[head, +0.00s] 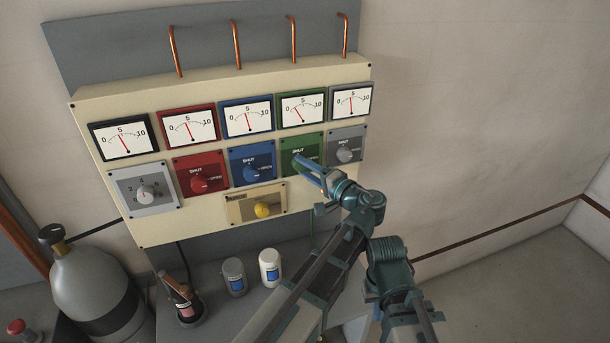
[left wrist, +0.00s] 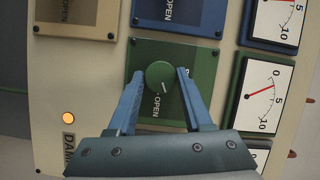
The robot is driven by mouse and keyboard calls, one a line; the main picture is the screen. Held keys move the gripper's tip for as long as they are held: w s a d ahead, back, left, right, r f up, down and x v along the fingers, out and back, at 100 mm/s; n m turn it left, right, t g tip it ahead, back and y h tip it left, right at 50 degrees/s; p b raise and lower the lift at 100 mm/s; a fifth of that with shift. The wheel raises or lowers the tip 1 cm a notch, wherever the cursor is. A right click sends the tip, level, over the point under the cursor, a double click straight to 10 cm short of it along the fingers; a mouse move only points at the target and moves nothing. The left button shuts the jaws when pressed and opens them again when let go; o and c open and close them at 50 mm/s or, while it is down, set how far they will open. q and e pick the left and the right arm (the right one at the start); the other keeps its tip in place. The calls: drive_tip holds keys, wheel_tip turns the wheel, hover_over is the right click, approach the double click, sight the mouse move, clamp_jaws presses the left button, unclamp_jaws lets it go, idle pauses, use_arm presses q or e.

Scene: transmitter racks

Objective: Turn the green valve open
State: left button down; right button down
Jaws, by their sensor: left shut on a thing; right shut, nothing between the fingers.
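The green valve is a round green knob (left wrist: 161,75) on a green panel (left wrist: 176,53). In the left wrist view its white mark points down and slightly right, close to the OPEN label but not squarely at it. My left gripper (left wrist: 160,73) is shut on the knob, one blue finger on each side; the right finger covers part of the panel. In the head view my left gripper (head: 302,164) reaches the green panel (head: 285,162) from the lower right and hides the knob. My right gripper is not in view.
Neighbouring panels carry a blue knob (head: 251,174), a red knob (head: 199,184) and a grey knob (head: 345,155). A yellow knob (head: 263,210) sits below. Several gauges line up above. A gas cylinder (head: 92,285) and two small canisters, grey (head: 234,277) and white (head: 270,268), stand below.

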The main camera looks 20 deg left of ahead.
use_arm(q)
drive_tip(key=m+b, duration=0.2)
drive_tip(key=m, duration=0.1)
drive_tip(key=shift+f+t+y, duration=0.35)
drive_tip(key=shift+t+y, duration=0.05)
drive_tip(key=shift+m+t+b, duration=0.3)
drive_tip(key=shift+m+b, duration=0.4)
drive_tip(key=shift+m, duration=0.1)
drive_tip(key=shift+r, duration=0.1)
drive_tip(key=shift+c, duration=1.6)
unclamp_jaws()
drive_tip(key=shift+s, duration=0.1)
